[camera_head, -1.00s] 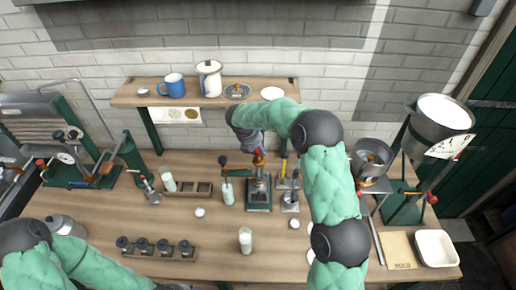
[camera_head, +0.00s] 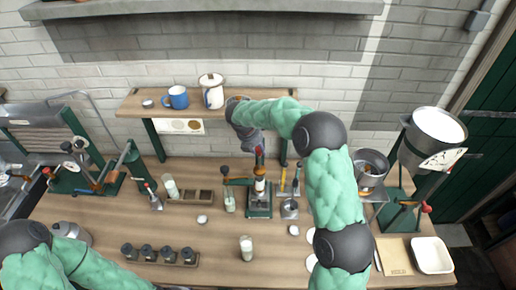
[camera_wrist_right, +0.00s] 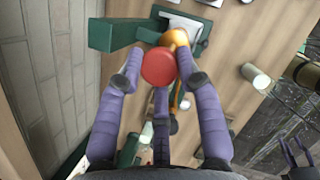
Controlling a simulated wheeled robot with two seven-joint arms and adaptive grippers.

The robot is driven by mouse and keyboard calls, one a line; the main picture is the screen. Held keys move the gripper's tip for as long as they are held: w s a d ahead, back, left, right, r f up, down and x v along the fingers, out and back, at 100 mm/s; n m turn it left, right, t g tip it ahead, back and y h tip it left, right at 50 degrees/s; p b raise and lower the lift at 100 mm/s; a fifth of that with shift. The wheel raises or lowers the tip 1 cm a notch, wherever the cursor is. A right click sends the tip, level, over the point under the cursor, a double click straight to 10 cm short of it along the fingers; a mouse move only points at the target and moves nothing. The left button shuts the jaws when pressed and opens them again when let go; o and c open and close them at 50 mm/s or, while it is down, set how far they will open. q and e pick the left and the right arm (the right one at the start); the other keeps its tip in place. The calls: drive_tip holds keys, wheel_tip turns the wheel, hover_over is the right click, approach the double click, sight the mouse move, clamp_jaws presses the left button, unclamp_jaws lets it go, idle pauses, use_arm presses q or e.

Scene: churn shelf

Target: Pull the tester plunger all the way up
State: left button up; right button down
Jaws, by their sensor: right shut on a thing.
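The tester (camera_head: 259,206) stands on the wooden counter in the middle of the head view, a small green stand with a grey base. Its plunger shows as a pale and orange shaft (camera_head: 260,181) rising above the stand, under my right gripper (camera_head: 258,153). My right gripper is shut on the plunger's red knob (camera_wrist_right: 158,68), which sits between the purple fingers in the right wrist view. The hand partly hides the plunger top in the head view. My left arm comes in at the lower left; its gripper is out of the picture.
A green lever press (camera_head: 238,182) with a milk glass (camera_head: 229,203) stands just left of the tester. A metal cup (camera_head: 289,209) is close on the right. The wall shelf (camera_head: 135,104) with mugs is behind the hand. A milk bottle (camera_head: 246,248) stands in front.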

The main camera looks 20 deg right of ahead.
drive_tip(key=shift+w+d+r, duration=0.2)
drive_tip(key=shift+d+r, duration=0.05)
drive_tip(key=shift+r, duration=0.25)
drive_tip(key=c, duration=1.1)
unclamp_jaws()
drive_tip(key=shift+o, duration=1.4)
drive_tip(key=shift+s+f, duration=0.15)
drive_tip(key=shift+f, duration=0.05)
drive_tip(key=shift+a, duration=0.1)
drive_tip(key=shift+a+r, duration=0.1)
drive_tip(key=shift+r, duration=0.2)
drive_tip(key=v, duration=1.1)
drive_tip(key=shift+r, duration=0.2)
drive_tip(key=shift+s+f, duration=0.1)
drive_tip(key=shift+s, duration=0.1)
